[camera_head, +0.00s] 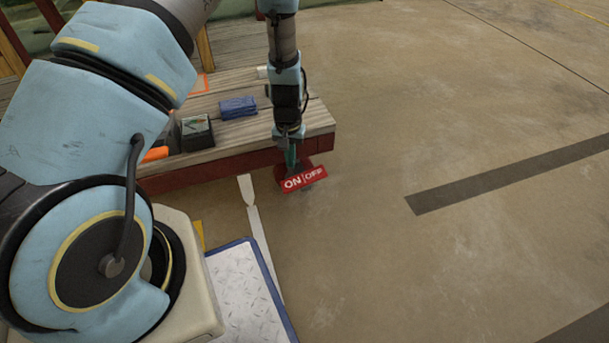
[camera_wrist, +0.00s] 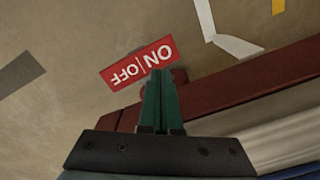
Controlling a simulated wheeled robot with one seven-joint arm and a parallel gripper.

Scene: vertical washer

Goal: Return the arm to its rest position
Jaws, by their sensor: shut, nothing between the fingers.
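My gripper (camera_head: 291,155) points down just past the front edge of the wooden table, at its right end. In the wrist view its green fingers (camera_wrist: 161,92) are together with nothing held between them. A red ON/OFF sign (camera_head: 304,180) with white letters is close below the fingertips, at the table's front side. It also shows in the wrist view (camera_wrist: 138,64), upside down, beyond the fingertips. I cannot tell whether the fingers touch the part behind the sign. My arm reaches across the table from the left.
The wooden table (camera_head: 240,131) has a red front edge. On it are a blue folded cloth (camera_head: 238,107), a dark box (camera_head: 196,132) and an orange object (camera_head: 155,154). A metal plate with a blue rim (camera_head: 243,290) lies below. The floor to the right (camera_head: 450,110) is clear.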

